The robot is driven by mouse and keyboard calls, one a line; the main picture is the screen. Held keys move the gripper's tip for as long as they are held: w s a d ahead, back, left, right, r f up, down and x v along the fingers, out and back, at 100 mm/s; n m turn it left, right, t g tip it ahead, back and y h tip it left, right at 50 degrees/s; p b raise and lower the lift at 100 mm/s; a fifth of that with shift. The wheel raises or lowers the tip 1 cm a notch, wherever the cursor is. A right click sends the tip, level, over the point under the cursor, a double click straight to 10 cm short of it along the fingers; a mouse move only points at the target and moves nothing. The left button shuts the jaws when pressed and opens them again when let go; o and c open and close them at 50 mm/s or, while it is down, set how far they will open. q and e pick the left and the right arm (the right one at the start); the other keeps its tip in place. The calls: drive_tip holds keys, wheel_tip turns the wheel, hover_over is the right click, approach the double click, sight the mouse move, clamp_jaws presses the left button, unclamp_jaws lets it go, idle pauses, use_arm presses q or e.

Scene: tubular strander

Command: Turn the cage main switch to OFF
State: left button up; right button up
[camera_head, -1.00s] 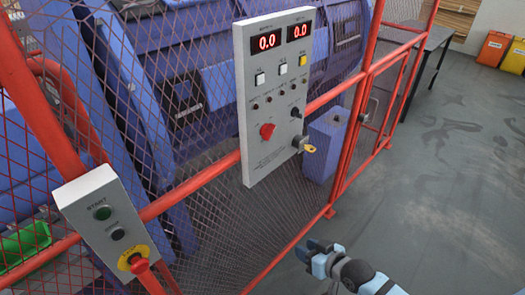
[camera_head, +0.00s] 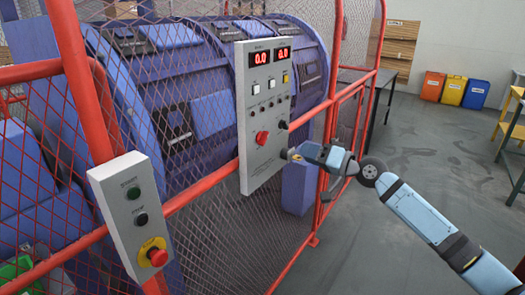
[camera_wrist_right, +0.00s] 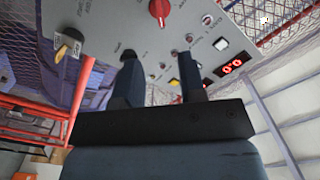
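The grey control panel (camera_head: 250,165) hangs on the red-framed cage fence. It carries a red rotary knob (camera_head: 262,137) and a smaller black knob (camera_head: 283,124). The labels are too small to read, so I cannot tell which is the main switch. My right gripper (camera_head: 291,153) is by the panel's lower right edge, hiding much of the yellow-tipped switch there. In the right wrist view the right gripper (camera_wrist_right: 158,68) is open and empty, facing the panel. The yellow-tipped switch (camera_wrist_right: 67,46), black knob (camera_wrist_right: 127,54) and red knob (camera_wrist_right: 159,10) show beyond the fingertips. My left gripper is out of view.
A START/STOP box (camera_head: 128,215) with a red emergency button (camera_head: 158,257) is at lower left. The mesh fence's red rail (camera_head: 200,186) runs behind the panel. A dark table (camera_head: 385,85) and coloured bins (camera_head: 453,91) stand farther back.

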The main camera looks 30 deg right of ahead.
sight(266, 140)
drive_tip(key=p+x, duration=0.3)
drive_tip(key=x, duration=0.9)
drive_tip(key=shift+w+r, duration=0.15)
drive_tip(key=shift+w, duration=0.15)
drive_tip(key=shift+w+a, duration=0.25)
drive_tip(key=shift+w, duration=0.35)
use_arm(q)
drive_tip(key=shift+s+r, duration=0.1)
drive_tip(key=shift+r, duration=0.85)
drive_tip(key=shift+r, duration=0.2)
use_arm(e)
clamp_jaws()
